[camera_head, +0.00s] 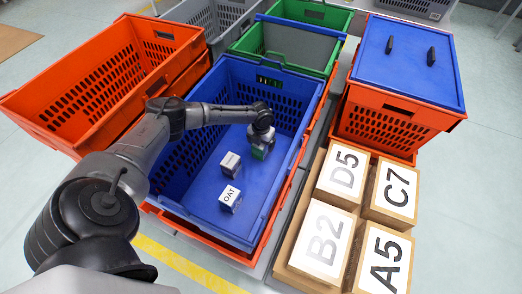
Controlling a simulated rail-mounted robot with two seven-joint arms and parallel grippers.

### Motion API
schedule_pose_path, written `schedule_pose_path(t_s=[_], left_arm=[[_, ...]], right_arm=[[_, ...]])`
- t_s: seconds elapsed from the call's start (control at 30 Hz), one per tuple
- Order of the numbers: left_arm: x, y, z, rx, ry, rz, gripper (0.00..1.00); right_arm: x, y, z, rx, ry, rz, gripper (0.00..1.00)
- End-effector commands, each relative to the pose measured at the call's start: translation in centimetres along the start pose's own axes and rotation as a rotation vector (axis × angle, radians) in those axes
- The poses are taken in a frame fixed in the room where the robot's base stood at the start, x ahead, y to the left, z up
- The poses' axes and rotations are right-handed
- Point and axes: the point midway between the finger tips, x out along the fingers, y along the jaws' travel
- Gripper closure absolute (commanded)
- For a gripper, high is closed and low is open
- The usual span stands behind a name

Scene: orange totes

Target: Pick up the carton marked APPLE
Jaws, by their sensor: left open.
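My left arm reaches from the left into the blue tote (262,212). My left gripper (261,147) points down near the tote's far right part. It is open. A small greenish patch shows at its fingertips; I cannot tell whether it is a carton or part of the gripper. Two small cartons stand on the tote floor nearer to me. The front one (230,198) is white on top and marked OAT. The other carton (231,162), grey-white, stands just behind it; its label is too small to read. No APPLE mark is legible. My right gripper is not in view.
The blue tote sits in an orange tote. An empty orange tote (95,95) stands left, green and grey totes behind. At right are a blue-lidded orange tote (408,62) and boxes marked D5 (342,172), C7 (394,192), B2 (322,240) and A5 (384,262).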

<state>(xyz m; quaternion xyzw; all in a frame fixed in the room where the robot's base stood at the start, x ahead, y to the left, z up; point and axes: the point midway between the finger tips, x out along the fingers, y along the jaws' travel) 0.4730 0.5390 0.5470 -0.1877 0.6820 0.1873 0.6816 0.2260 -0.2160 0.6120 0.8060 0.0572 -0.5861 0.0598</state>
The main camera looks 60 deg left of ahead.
Motion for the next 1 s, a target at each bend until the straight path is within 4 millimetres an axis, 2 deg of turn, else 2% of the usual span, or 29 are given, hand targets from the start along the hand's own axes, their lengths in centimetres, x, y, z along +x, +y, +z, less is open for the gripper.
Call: schedule_pose_path(t_s=[0.2,0.83,1.0], left_arm=[[0.03,0.02,0.03,0.000,-0.001,0.000,0.12],[0.03,0.03,0.03,0.000,-0.001,0.000,0.72],[-0.02,0.03,0.06,0.000,-0.001,0.000,0.74]], right_arm=[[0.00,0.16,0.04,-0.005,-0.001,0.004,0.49],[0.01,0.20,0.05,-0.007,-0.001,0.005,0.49],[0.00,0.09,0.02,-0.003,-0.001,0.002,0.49]])
